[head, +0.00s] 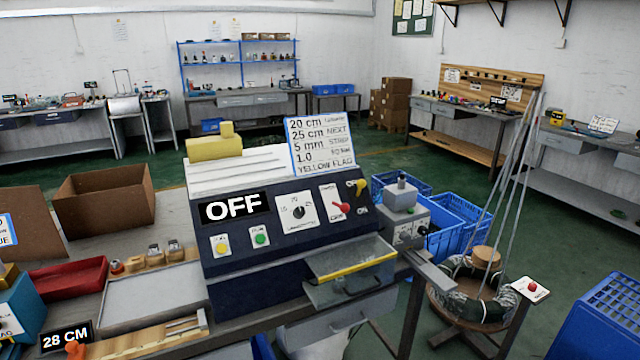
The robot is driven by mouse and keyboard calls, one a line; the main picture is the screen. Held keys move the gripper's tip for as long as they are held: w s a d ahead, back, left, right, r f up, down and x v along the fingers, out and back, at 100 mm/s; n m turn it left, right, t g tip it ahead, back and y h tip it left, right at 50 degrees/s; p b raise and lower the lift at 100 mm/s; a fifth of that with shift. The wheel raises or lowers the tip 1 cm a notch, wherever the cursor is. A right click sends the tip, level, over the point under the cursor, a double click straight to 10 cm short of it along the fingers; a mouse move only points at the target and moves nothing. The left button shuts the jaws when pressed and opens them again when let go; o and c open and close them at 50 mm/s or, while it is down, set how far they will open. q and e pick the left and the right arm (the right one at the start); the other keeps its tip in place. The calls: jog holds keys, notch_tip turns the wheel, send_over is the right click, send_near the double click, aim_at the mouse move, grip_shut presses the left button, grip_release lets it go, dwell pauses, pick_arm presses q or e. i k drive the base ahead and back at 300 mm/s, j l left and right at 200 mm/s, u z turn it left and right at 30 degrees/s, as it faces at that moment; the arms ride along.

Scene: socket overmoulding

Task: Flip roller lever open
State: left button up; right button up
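A dark blue machine (290,262) with a sloped panel and an "OFF" display (233,207) stands on the bench in the middle of the head view. At the panel's right is a yellow-tipped lever (358,186), beside a white plate with a red switch (341,208). A grey block with a small knob (401,192) on top sits at the machine's right side. I cannot tell for sure which part is the roller lever; the yellow-tipped one may be it. Neither of my grippers is in view.
A yellow-edged clear guard (350,258) juts from the machine's front. A red tray (66,278), a cardboard box (104,200) and a "28 CM" sign (66,338) lie at left. Blue crates (458,222) and a wire coil on a stand (472,308) stand at right.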

aim_at(345, 208)
jog(key=i+l+u, duration=0.5)
jog(key=i, duration=0.15)
jog(key=l+u, duration=0.35)
jog(key=l, duration=0.4)
jog(key=l+u, duration=0.35)
jog(key=l, duration=0.45)
jog(key=k, duration=0.15)
jog(key=i, duration=0.15)
